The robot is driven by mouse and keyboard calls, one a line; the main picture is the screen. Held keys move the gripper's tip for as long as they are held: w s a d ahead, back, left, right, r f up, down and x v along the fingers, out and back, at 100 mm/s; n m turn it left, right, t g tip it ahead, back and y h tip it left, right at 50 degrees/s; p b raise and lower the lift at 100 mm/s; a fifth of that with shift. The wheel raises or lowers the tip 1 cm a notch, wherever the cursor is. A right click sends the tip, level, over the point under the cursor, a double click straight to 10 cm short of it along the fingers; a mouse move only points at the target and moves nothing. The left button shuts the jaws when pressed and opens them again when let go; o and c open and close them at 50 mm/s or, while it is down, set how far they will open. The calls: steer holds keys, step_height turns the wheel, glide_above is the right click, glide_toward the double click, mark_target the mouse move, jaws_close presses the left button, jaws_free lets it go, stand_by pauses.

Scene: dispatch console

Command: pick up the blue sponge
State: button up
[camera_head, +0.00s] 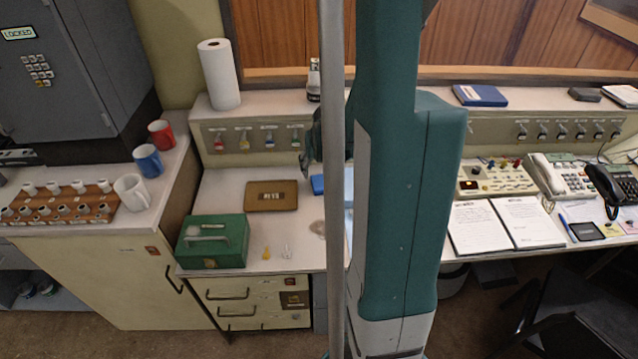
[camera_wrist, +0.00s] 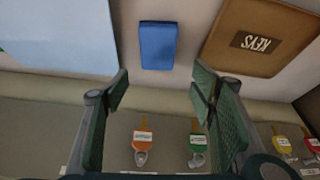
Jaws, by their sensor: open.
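The blue sponge (camera_wrist: 158,45) is a small flat block lying on the pale desktop, in the upper middle of the wrist view. In the head view a blue patch of it (camera_head: 317,184) shows beside my arm, which hides the rest. My gripper (camera_wrist: 158,82) is open and empty, its two dark green padded fingers spread wide. In the wrist view the sponge appears beyond the fingertips, roughly centred between them and apart from both. In the head view my gripper is mostly hidden behind my arm.
A brown tray marked KEYS (camera_wrist: 258,38) lies right of the sponge in the wrist view, and a pale blue sheet (camera_wrist: 60,35) lies left. Tagged keys (camera_wrist: 197,142) hang on the panel (camera_head: 256,137) behind. A green box (camera_head: 213,241) stands at the desk's front left.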

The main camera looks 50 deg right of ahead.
mark_target(319, 177)
steer(key=shift+s+d+f, duration=0.15)
steer(key=shift+d+f, duration=0.05)
steer(key=shift+d, duration=0.1)
steer(key=shift+b+x, duration=0.35)
steer(key=shift+x, duration=0.95)
steer(key=shift+f, duration=0.1)
steer(key=shift+b+x, duration=0.85)
steer(key=shift+x, duration=1.7)
steer(key=shift+a, duration=0.1)
steer(key=c, duration=0.9)
